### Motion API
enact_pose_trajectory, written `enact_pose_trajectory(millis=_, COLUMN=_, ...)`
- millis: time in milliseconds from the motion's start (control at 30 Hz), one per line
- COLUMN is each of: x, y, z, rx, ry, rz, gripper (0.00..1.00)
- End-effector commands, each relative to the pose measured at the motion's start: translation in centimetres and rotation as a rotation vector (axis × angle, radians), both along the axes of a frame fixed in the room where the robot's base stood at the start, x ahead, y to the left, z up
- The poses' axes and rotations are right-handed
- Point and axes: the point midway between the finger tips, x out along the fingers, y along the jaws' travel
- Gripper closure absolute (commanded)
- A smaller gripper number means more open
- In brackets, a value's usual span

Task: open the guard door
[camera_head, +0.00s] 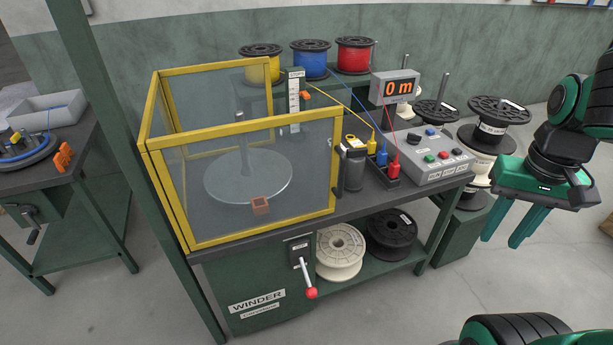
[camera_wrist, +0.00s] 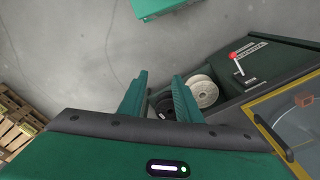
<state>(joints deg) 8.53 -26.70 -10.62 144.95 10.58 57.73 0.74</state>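The guard door is a clear panel in a yellow frame (camera_head: 262,229) across the front of the winder's enclosure. It looks shut. A dark upright handle (camera_head: 342,168) is at its right edge; in the wrist view the handle (camera_wrist: 272,137) shows at the lower right, beside the yellow frame (camera_wrist: 262,104). My gripper (camera_head: 500,241) is open and empty, well to the right of the door and in front of the bench. Its two green fingers (camera_wrist: 160,76) stand apart in the wrist view, with floor and spools beyond them.
The bench holds yellow, blue and red plugs (camera_head: 383,158), a control box (camera_head: 430,156) and a display (camera_head: 395,88). A red-knobbed lever (camera_head: 311,293) sticks out below the door. White (camera_head: 340,252) and black (camera_head: 391,235) spools lie on the lower shelf. Floor (camera_head: 450,293) in front is clear.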

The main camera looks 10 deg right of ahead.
Motion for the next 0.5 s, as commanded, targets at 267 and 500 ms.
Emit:
enact_pose_trajectory(millis=267, x=15.0, y=8.7, z=1.7, rx=-0.090, ry=-0.168, rz=0.293, gripper=0.69)
enact_pose_trajectory(millis=500, x=22.4, y=19.8, z=2.3, rx=-0.081, ry=-0.305, rz=0.481, gripper=0.69)
